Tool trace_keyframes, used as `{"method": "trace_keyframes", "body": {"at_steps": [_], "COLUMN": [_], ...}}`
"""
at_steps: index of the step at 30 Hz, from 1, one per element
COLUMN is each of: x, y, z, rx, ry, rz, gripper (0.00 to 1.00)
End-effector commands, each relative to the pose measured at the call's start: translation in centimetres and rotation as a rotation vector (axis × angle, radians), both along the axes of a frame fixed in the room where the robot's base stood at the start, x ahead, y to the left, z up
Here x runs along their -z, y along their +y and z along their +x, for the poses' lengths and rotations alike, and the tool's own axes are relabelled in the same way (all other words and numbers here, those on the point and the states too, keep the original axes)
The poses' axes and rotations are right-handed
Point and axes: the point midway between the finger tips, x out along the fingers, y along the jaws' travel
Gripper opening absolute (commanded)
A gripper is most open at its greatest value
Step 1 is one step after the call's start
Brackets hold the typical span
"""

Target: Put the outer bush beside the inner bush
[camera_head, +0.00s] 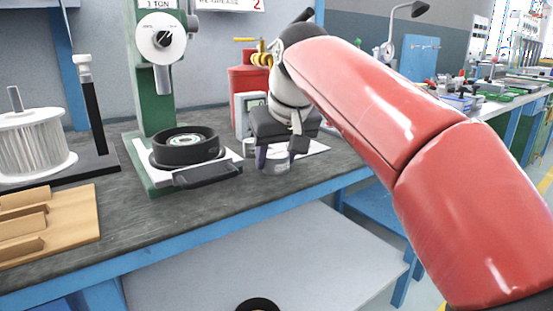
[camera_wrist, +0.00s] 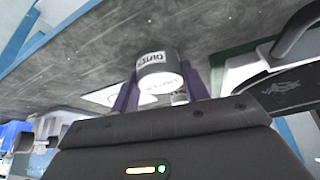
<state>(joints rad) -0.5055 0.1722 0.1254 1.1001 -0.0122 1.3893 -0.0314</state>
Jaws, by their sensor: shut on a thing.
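My gripper (camera_head: 279,158) is low over the bench, with its fingers on either side of a grey cylinder, the outer bush (camera_head: 275,166). In the wrist view the purple fingers of my gripper (camera_wrist: 161,78) are shut on the outer bush (camera_wrist: 158,72), which carries an upside-down printed label. A smaller metal cylinder, seemingly the inner bush (camera_wrist: 180,98), shows just beyond it, partly hidden. A white printed sheet (camera_wrist: 103,96) lies on the bench there; its edge also shows in the head view (camera_head: 316,149). I cannot tell whether the outer bush touches the bench.
A green press (camera_head: 147,90) with a black round part (camera_head: 186,147) on its base stands left of my gripper. A wooden rack (camera_head: 60,232) and a finned cylinder (camera_head: 35,143) are farther left. The bench's blue front edge (camera_head: 215,240) is close.

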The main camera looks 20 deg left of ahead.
Motion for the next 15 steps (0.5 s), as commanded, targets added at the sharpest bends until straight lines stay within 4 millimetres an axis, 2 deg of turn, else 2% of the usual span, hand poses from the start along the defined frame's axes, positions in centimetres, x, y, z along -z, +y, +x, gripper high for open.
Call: {"method": "trace_keyframes", "body": {"at_steps": [7, 8, 12, 15], "x": [0.13, 0.09, 0.08, 0.08], "y": [-0.01, 0.0, 0.01, 0.01], "z": [0.01, 0.02, 0.02, 0.02], "rx": [0.0, 0.0, 0.0, 0.0], "ry": [-0.001, 0.0, 0.0, 0.0], "rz": [0.001, 0.0, 0.0, 0.0], "gripper": [0.15, 0.49, 0.67, 0.67]}}
